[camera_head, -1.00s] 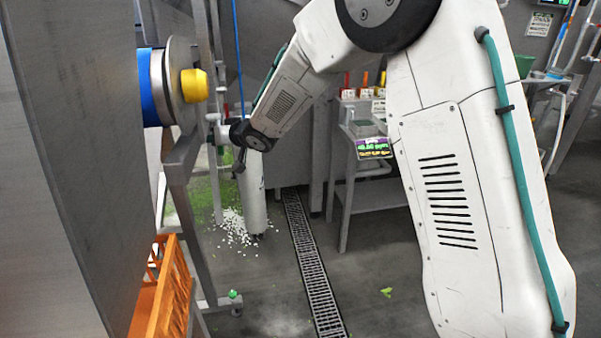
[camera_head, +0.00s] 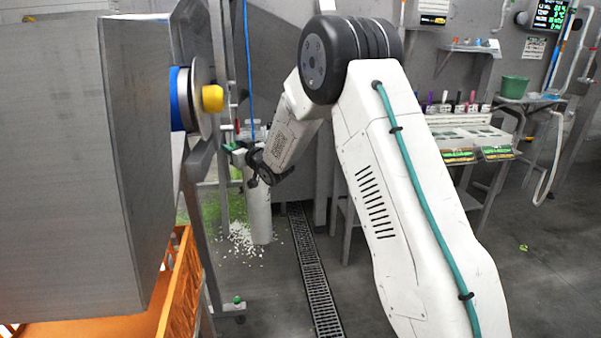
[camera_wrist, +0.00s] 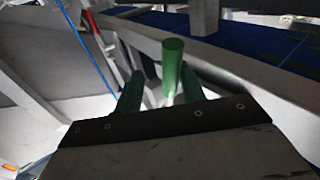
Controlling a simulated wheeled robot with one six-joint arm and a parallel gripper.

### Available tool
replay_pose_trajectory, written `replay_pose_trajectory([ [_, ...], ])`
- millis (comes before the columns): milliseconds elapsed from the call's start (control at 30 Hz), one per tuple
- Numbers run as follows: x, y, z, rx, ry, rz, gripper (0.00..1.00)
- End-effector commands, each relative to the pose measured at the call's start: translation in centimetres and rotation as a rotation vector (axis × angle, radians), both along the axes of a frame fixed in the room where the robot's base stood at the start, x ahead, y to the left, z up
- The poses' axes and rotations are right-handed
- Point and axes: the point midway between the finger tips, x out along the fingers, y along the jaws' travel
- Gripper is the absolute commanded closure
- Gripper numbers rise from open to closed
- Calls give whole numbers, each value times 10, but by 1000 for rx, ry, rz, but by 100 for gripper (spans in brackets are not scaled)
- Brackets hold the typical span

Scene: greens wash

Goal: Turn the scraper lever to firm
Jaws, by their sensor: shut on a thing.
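A green cylindrical handle (camera_wrist: 173,58), which looks like the scraper lever's grip, stands up between the two green fingers of my gripper (camera_wrist: 160,92) in the wrist view. The fingers are shut on it near its lower end. In the head view, my gripper (camera_head: 238,148) is at the end of the folded arm, beside the metal frame below and right of the yellow knob (camera_head: 212,98). The lever is mostly hidden there by the gripper, and no firm marking is legible.
A large grey metal housing (camera_head: 60,180) fills the left, above an orange crate (camera_head: 183,285). A blue hose (camera_head: 248,70) hangs behind my gripper. White bits (camera_head: 243,240) lie on the floor beside a drain grate (camera_head: 315,275). Open floor lies to the right.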

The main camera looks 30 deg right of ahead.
Motion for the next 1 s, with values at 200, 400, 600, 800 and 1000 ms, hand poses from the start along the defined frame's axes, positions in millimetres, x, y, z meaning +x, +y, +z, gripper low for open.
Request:
replay_pose_trajectory([
  [200,-31,-13,-3,0,9,-8,67],
  [400,-64,-22,3,-9,24,-19,67],
  [600,-83,-24,25,-59,138,-81,67],
  [800,-112,-31,43,-101,257,-145,67],
  [1000,-147,-39,55,-133,377,-201,67],
])
